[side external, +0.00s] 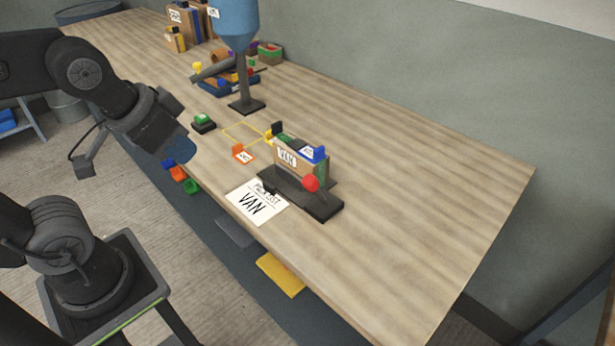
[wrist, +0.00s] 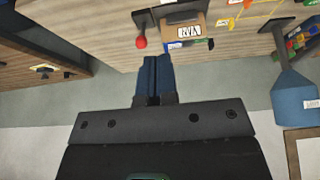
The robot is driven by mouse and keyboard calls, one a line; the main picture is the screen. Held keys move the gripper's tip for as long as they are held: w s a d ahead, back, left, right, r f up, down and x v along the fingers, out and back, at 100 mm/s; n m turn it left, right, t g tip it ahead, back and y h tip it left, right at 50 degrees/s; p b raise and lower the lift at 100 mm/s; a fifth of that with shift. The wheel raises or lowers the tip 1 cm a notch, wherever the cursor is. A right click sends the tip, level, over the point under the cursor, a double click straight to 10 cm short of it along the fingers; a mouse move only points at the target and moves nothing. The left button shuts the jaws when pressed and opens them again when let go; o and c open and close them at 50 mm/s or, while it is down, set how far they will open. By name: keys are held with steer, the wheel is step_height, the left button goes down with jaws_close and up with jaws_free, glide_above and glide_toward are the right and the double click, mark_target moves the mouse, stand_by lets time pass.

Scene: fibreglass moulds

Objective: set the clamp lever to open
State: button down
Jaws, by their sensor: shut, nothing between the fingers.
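The clamp lever shows as a red ball knob (side external: 311,183) at the right end of a dark base (side external: 322,206). A brown box labelled VAN (side external: 287,158) stands on that base, with a blue piece (side external: 319,154) at its top. In the wrist view the red knob (wrist: 141,43) is just beyond and slightly left of the fingertips, and the box (wrist: 183,30) is to the right. My gripper (side external: 180,151) is left of the fixture, apart from it. Its blue fingers (wrist: 151,60) are together and empty. Whether the lever stands open or closed I cannot tell.
A pick list sheet (side external: 257,203) lies in front of the fixture. An orange card (side external: 243,155), a yellow outline (side external: 240,126) and a black block with a green top (side external: 203,122) lie to its left. A blue hopper (side external: 234,20) stands behind. The right of the table is clear.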

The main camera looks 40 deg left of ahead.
mark_target(311, 175)
steer(key=c, duration=1.8)
jaws_free()
steer(key=shift+o, duration=0.7)
steer(key=shift+w+r, duration=0.15)
steer(key=o, duration=0.8)
steer(key=w+d+g, duration=0.1)
steer(key=w, duration=0.2)
steer(key=w+d+r+g, duration=0.1)
steer(key=w, duration=0.2)
steer(key=w+r+g, duration=0.1)
steer(key=w, duration=0.3)
steer(key=shift+w+d, duration=0.1)
steer(key=shift+d, duration=0.3)
steer(key=shift+o, duration=0.3)
steer(key=w+d+f+g, duration=0.2)
steer(key=w+d+f, duration=0.1)
steer(key=w, duration=0.6)
steer(key=shift+d+f, duration=0.35)
steer(key=shift+d, duration=0.15)
steer(key=shift+g, duration=0.3)
steer(key=f, duration=1.4)
steer(key=shift+w+d+f, duration=0.15)
steer(key=shift+w, duration=0.25)
steer(key=shift+c, duration=0.4)
jaws_close()
